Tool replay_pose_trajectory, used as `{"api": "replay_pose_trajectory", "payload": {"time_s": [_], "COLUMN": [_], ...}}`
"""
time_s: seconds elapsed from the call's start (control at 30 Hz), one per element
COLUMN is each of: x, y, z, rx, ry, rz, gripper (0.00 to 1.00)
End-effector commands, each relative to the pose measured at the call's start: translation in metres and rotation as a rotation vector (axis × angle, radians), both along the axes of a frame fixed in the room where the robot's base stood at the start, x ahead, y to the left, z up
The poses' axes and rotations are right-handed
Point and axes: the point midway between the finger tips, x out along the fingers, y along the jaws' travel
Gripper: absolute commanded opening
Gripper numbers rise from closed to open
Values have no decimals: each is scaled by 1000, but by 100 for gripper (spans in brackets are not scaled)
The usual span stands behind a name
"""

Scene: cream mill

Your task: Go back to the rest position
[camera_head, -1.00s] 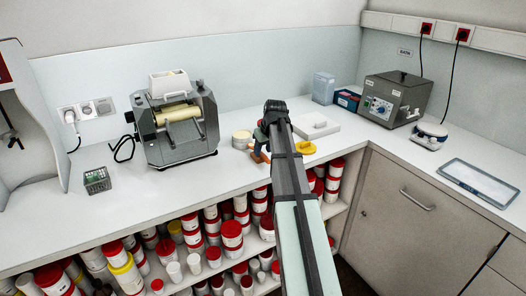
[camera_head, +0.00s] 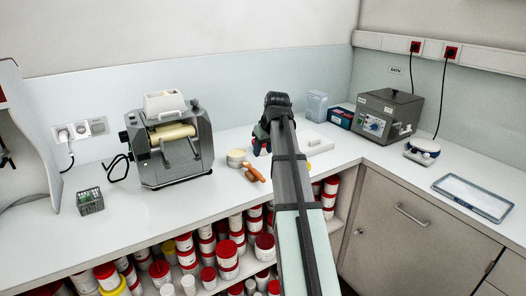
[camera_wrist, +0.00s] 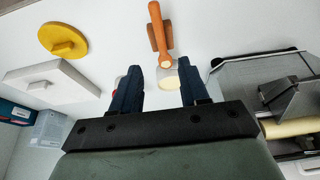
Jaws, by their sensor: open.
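My gripper (camera_head: 260,138) is over the back counter, near the middle, with its dark blue fingers pointing down. In the wrist view my gripper (camera_wrist: 160,74) is open, with a clear gap between the fingers and nothing held. A brown-orange handled tool (camera_head: 252,173) lies on the counter just left of it in the head view. In the wrist view the tool (camera_wrist: 161,30) lies across a small wooden block, ahead of the fingertips. A small round pot with pale contents (camera_head: 237,158) stands beside the tool. It shows partly between the fingers in the wrist view (camera_wrist: 170,82).
A grey roller mill (camera_head: 170,148) stands to the left, with a small grey box (camera_head: 89,200) near it. A white slab (camera_wrist: 45,82) and yellow disc (camera_wrist: 62,40) lie near the gripper. A grey bath unit (camera_head: 388,116) stands right. Shelves of jars (camera_head: 228,255) lie below the counter.

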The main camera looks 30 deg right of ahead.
Motion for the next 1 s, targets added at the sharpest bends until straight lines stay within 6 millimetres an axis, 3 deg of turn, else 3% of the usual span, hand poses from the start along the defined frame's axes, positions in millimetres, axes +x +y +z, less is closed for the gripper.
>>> {"api": "replay_pose_trajectory", "payload": {"time_s": [0.43, 0.57, 0.67, 0.87, 1.0], "x": [0, -2, -7, -30, -55], "y": [1, 20, 56, 159, 226], "z": [-1, -11, -29, -78, -109], "rx": [1, 10, 26, 76, 109], "ry": [1, 8, 22, 66, 99], "rz": [1, 27, 78, 234, 343], "gripper": [44, 44, 44, 44, 44]}}
